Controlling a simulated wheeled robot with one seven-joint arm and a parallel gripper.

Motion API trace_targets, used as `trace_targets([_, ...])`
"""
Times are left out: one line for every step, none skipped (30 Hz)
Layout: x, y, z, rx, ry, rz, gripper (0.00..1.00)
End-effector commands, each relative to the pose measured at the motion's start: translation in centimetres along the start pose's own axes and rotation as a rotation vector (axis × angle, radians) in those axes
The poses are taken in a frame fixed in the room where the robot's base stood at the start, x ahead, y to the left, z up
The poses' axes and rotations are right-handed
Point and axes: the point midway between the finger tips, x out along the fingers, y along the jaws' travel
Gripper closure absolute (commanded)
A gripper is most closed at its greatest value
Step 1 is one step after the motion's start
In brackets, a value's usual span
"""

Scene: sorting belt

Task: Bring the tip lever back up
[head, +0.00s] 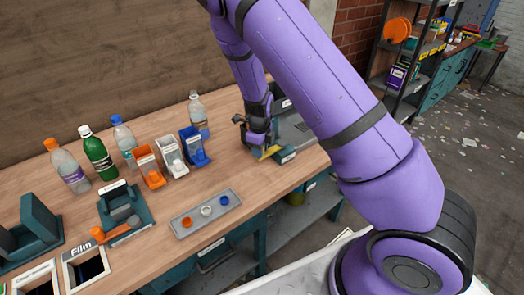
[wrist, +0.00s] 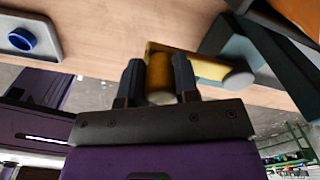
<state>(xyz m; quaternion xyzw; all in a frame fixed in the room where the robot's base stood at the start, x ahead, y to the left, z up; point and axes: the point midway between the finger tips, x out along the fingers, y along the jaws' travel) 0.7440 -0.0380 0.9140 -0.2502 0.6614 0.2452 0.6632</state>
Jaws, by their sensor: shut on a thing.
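The tip lever is a yellow arm (wrist: 206,68) with a round orange-yellow grip (wrist: 160,74) at its end and a grey pivot on a dark teal mount (wrist: 262,58). In the head view the yellow lever (head: 268,153) shows low at the right part of the bench, partly hidden by my gripper. My gripper (head: 256,146) is down at the lever, and in the wrist view its two dark fingers (wrist: 158,82) are shut on the round grip, one on each side. The lever's exact angle is hard to tell.
A grey tray (head: 182,231) with orange, white and blue caps lies at the bench front. Orange, white and blue bins (head: 150,168) and several bottles (head: 97,152) stand behind. Another teal device (head: 124,205) with an orange-ended handle is at left. The bench between tray and bins is clear.

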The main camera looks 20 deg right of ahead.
Motion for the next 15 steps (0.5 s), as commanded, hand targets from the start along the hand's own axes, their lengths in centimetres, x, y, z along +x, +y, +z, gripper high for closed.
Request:
trace_targets([0.0,-0.04,0.14,0.005,-0.001,-0.001,1.0])
trace_targets([-0.01,-0.05,0.16,0.008,-0.001,-0.001,1.0])
trace_targets([-0.01,-0.08,0.2,0.011,-0.001,-0.001,1.0])
trace_targets([-0.02,-0.09,0.21,0.013,-0.001,-0.002,1.0])
trace_targets([-0.02,-0.1,0.23,0.015,-0.001,-0.002,1.0])
trace_targets([-0.02,-0.11,0.24,0.016,-0.002,-0.002,1.0])
trace_targets([-0.03,-0.12,0.25,0.017,-0.002,-0.002,1.0])
trace_targets([-0.03,-0.12,0.25,0.017,-0.002,-0.002,1.0])
trace_targets([-0.03,-0.13,0.26,0.017,-0.002,-0.002,1.0])
trace_targets([-0.04,-0.13,0.26,0.017,-0.002,-0.002,1.0])
trace_targets([-0.04,-0.13,0.27,0.017,-0.002,-0.002,1.0])
trace_targets([-0.04,-0.14,0.27,0.016,-0.002,-0.002,1.0])
trace_targets([-0.04,-0.14,0.28,0.016,-0.002,-0.002,1.0])
trace_targets([-0.05,-0.15,0.28,0.016,-0.003,-0.003,1.0])
trace_targets([-0.05,-0.15,0.29,0.016,-0.003,-0.003,0.69])
